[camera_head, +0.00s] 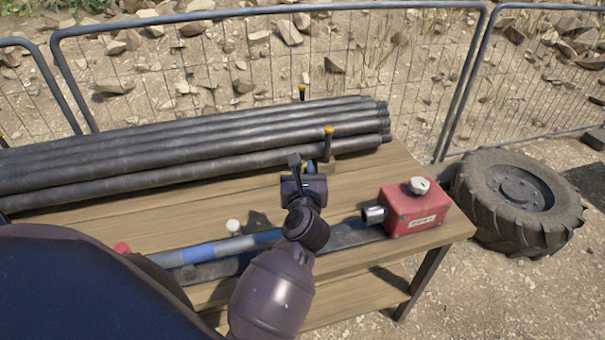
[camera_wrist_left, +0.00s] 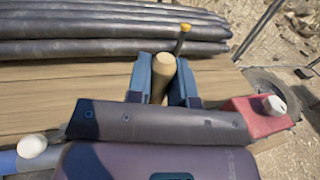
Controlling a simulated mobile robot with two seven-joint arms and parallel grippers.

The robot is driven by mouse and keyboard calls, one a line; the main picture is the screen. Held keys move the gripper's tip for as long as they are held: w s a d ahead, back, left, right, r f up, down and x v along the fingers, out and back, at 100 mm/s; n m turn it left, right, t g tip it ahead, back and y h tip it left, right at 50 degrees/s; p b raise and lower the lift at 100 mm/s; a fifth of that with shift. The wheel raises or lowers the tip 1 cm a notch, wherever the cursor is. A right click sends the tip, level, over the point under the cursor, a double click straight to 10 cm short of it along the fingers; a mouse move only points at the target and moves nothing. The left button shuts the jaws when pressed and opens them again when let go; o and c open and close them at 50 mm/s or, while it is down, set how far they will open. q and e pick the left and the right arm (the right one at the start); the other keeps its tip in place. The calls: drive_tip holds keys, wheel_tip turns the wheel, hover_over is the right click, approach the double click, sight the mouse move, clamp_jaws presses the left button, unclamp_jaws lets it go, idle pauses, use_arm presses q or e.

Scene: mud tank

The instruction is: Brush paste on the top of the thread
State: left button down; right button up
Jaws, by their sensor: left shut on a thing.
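My left gripper (camera_head: 295,162) is over the middle of the wooden table. In the left wrist view its two blue fingers (camera_wrist_left: 163,80) are shut on a tan, rounded handle (camera_wrist_left: 162,72). Bristles are not visible, so I cannot confirm that it is the brush. A blue and grey pipe (camera_head: 215,251) lies along the front of the table, partly hidden by my arm. A short silver cylinder end (camera_head: 373,215) touches the left side of a red box (camera_head: 410,212) with a white knob, right of my gripper. I cannot make out thread or paste. My right gripper is not in view.
Several dark pipes (camera_head: 200,150) lie stacked at the back of the table (camera_head: 420,178), beside yellow-topped posts (camera_head: 328,143). A white knob (camera_head: 233,226) stands by the blue and grey pipe. A tyre (camera_head: 520,200) lies right of the table; a wire fence stands behind.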

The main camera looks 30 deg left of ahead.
use_arm(q)
drive_tip(key=shift+r, duration=0.1)
drive_tip(key=shift+r, duration=1.45)
